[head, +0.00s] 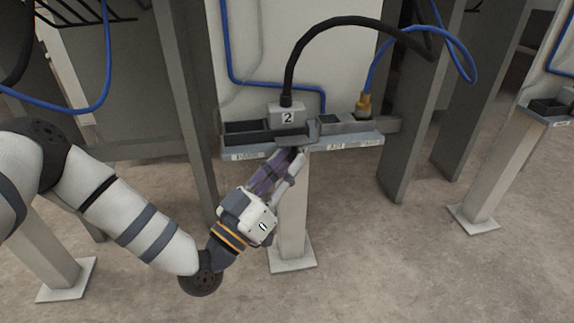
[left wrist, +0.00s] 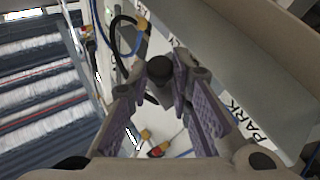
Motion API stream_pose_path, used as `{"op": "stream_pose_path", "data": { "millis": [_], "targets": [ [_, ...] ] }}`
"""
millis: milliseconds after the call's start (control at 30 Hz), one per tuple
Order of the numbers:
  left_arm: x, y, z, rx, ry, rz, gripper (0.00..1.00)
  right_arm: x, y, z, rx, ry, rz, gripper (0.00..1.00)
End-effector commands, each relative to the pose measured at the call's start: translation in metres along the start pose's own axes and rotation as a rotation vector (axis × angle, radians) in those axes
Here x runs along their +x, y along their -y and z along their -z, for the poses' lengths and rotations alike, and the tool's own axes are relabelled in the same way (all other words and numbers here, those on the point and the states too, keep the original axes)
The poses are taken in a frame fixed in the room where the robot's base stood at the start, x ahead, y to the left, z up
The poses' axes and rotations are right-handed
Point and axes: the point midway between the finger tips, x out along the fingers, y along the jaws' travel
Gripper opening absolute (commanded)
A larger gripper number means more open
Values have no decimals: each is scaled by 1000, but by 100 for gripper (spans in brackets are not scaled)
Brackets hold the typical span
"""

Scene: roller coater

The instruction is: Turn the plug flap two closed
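A grey plug box marked 2 (head: 288,116), with a thick black cable rising from its top, stands on a grey wall bracket. A dark flap (head: 292,133) lies at the bracket's front below it; its exact angle is hard to tell. My left gripper (head: 291,152) reaches up from below to the bracket's front edge, right under the flap. In the left wrist view its purple-padded fingers (left wrist: 165,92) stand apart. A dark rounded piece (left wrist: 160,70) shows near the fingertips; I cannot tell whether they touch it. My right gripper is out of view.
A yellow plug (head: 364,104) with a blue cable sits on the bracket's right part. An open dark compartment (head: 246,132) lies left of box 2. A post (head: 294,215) supports the bracket, close to my left gripper. A panel marked PARK (left wrist: 225,75) borders the wrist view.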

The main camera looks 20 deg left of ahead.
Motion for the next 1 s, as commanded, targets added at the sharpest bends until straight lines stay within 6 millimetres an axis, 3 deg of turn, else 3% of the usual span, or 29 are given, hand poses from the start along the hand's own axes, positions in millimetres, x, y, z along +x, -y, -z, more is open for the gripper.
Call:
{"op": "stream_pose_path", "data": {
  "millis": [267, 467, 1000],
  "targets": [
    [0, -1, 1, -8, 6, 4, 0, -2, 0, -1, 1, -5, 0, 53],
    [2, -4, 9, -58, 45, 33, 0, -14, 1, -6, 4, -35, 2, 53],
    [15, -8, 35, -393, 305, 234, 0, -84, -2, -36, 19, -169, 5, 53]
  ]
}}
